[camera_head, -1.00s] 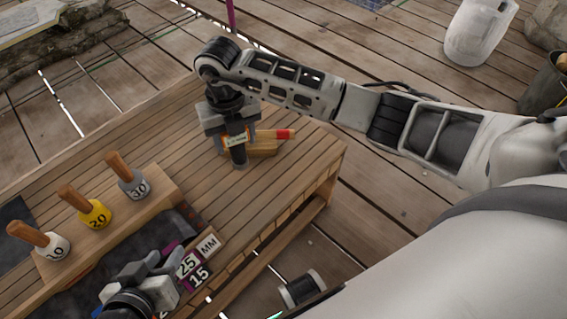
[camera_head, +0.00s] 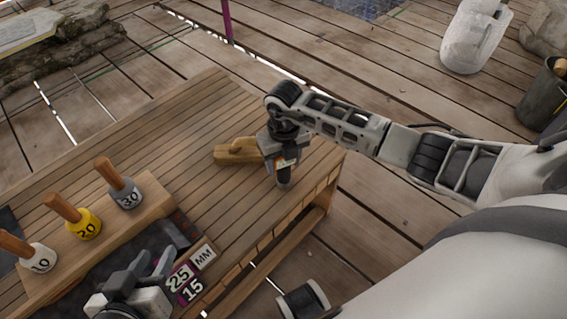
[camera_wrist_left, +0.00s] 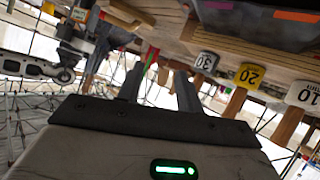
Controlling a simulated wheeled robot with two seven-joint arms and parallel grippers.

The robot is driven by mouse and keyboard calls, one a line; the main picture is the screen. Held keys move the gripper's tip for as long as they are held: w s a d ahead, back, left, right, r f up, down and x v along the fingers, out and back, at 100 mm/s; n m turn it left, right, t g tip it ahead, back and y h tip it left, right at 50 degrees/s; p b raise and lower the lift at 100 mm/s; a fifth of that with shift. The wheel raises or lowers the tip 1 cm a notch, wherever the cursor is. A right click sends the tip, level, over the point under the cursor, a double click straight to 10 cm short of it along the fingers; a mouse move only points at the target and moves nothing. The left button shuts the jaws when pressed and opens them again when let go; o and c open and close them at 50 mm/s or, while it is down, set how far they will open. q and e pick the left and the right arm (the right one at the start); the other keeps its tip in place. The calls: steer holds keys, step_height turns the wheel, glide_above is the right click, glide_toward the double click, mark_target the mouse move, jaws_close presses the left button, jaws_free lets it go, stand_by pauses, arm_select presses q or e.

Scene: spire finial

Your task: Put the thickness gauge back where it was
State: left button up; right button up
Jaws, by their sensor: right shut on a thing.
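My right gripper (camera_head: 284,170) is shut on a dark cylindrical thing with a small pale and orange label (camera_head: 286,162), which looks like the thickness gauge. It is upright near the right end of the bench (camera_head: 190,120); I cannot tell whether its lower end touches the top. A light wooden piece (camera_head: 236,152) lies just left of it, its right end hidden behind the gripper. My left gripper (camera_head: 150,263) is low in the head view, over the dark tray. In the left wrist view its fingers (camera_wrist_left: 158,88) are apart with nothing between them.
A wooden rack (camera_head: 95,235) holds wooden-handled pieces marked 10 (camera_head: 38,258), 20 (camera_head: 85,228) and 30 (camera_head: 127,197). A dark tray with labels 25, 15 and MM (camera_head: 203,255) lies in front. The bench top behind the rack is clear.

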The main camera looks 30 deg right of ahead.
steer(key=shift+f, duration=0.15)
arm_select(q)
steer(key=shift+r, duration=0.4)
steer(key=shift+f, duration=0.1)
arm_select(e)
steer(key=shift+f, duration=0.1)
steer(key=o, duration=1.2)
steer(key=shift+c, duration=0.2)
